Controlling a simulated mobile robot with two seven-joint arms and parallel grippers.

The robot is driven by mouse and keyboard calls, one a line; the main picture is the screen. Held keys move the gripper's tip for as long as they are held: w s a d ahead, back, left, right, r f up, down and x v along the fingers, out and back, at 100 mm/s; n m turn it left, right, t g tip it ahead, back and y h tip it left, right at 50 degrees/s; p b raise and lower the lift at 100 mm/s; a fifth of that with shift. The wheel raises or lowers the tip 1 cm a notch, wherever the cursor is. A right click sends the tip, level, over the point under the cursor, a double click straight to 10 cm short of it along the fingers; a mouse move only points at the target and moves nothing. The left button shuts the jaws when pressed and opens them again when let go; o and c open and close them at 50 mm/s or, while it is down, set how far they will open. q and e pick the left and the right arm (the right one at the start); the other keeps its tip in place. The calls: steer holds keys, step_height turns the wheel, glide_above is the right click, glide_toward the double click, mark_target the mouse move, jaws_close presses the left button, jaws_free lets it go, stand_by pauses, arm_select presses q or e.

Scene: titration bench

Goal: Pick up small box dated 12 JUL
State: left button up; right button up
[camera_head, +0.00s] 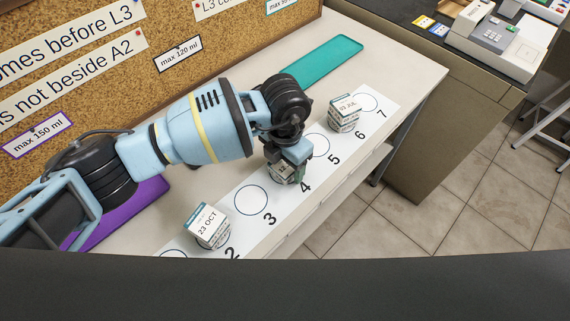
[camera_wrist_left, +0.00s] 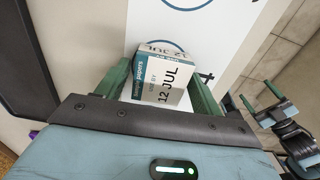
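The small box dated 12 JUL (camera_wrist_left: 165,82) is white with a teal side and stands between the two green fingers of my left gripper (camera_wrist_left: 163,85) in the left wrist view. The fingers lie close along both sides of it; whether they press on it I cannot tell. In the head view my left gripper (camera_head: 290,155) points down over the box (camera_head: 284,175) beside number 4 and hides much of it. My right gripper (camera_wrist_left: 264,96) shows at the right of the left wrist view, its green fingers apart and nothing between them.
A white strip (camera_head: 238,222) with numbered circles runs along the bench. A 23 OCT box (camera_head: 208,225) stands near number 2, and a 03 JUL box (camera_head: 344,112) on a stack near 6. A teal mat (camera_head: 320,60) and a purple mat (camera_head: 120,212) lie by the corkboard (camera_head: 225,50).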

arm_select(q)
steer(key=c, duration=0.7)
steer(key=shift+c, duration=0.2)
steer(key=shift+r, duration=0.15)
steer(key=shift+r, duration=0.55)
step_height(320, 180, up, 2)
steer(key=shift+r, duration=0.1)
steer(key=s+d, duration=0.3)
steer(key=d, duration=0.1)
steer(key=s+d+r+b, duration=0.1)
steer(key=s+d, duration=0.2)
steer(key=d, duration=0.1)
steer(key=s+d+b, duration=0.1)
steer(key=s+d, duration=0.2)
steer(key=d, duration=0.2)
steer(key=shift+d+r, duration=0.1)
steer(key=shift+r, duration=0.1)
arm_select(e)
steer(key=shift+s+f, duration=0.25)
steer(key=shift+f, duration=0.3)
steer(key=shift+s+f, duration=0.25)
steer(key=shift+f, duration=0.3)
